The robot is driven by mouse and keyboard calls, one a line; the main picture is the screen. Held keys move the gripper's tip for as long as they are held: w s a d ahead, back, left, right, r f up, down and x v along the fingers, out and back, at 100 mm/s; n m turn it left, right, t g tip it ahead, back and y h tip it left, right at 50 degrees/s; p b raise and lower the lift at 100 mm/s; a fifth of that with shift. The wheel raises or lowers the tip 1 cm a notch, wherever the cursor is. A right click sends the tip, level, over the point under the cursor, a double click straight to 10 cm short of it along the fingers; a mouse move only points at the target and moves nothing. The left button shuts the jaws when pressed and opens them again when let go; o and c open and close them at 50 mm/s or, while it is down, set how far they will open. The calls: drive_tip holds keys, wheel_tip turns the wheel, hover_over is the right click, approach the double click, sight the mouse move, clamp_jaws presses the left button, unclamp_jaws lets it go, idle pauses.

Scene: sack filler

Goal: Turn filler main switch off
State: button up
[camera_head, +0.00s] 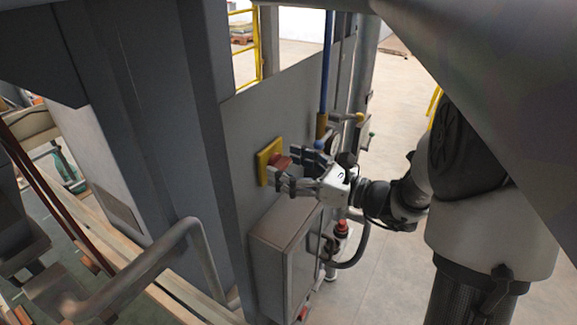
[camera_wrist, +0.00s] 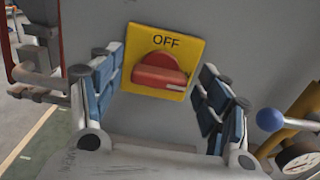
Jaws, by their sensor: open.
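The filler main switch is a red rotary knob on a yellow plate (camera_head: 263,165) fixed to a grey panel. In the wrist view the red knob (camera_wrist: 159,72) lies roughly level, with a light mark near its right end. The yellow plate (camera_wrist: 190,50) reads OFF above the knob. My gripper (camera_head: 280,172) is at the switch with its fingers on both sides of the knob. In the wrist view the gripper (camera_wrist: 155,85) is open, and gaps show between the blue-padded fingers and the knob.
A grey box (camera_head: 285,255) is mounted below the switch. A blue ball-ended lever (camera_wrist: 270,119) and a gauge (camera_wrist: 298,160) are close on the right. A grey handrail (camera_head: 150,265) is at the lower left. Open floor (camera_head: 400,90) lies behind my arm.

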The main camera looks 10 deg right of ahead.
drive_tip(key=shift+c, duration=0.6)
drive_tip(key=c, duration=0.9)
